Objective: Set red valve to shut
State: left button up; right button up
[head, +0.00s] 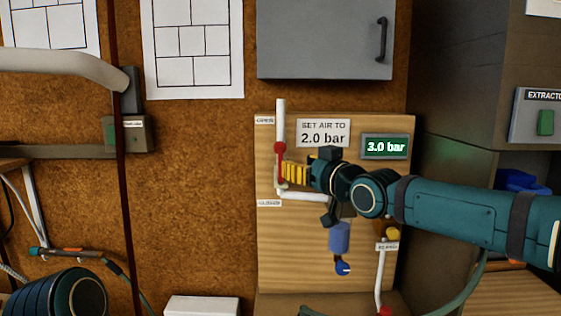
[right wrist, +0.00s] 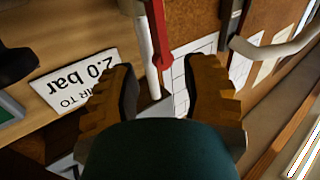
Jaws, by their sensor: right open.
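The red valve lever (head: 280,161) is on the upright white pipe at the left edge of a wooden board. It lies along the pipe, between an upper label that seems to read open (head: 265,120) and a lower closed label (head: 269,203). My right gripper (head: 287,173) comes from the right, its yellow fingers at the lever. In the right wrist view, the open fingers (right wrist: 162,97) stand either side of the pipe, with the red lever (right wrist: 160,35) reaching toward the gap. I cannot tell whether they touch it. My left gripper is out of view.
A sign (head: 323,132) reads "SET AIR TO 2.0 bar"; a green display (head: 386,147) reads 3.0 bar. A blue knob (head: 343,268) and yellow knob (head: 392,234) sit lower on the board. A grey cabinet (head: 320,40) hangs above.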

aim_at(282, 159)
jog(key=x, duration=0.8)
jog(key=shift+w+a, duration=0.1)
jog(key=shift+a, duration=0.05)
grip_shut()
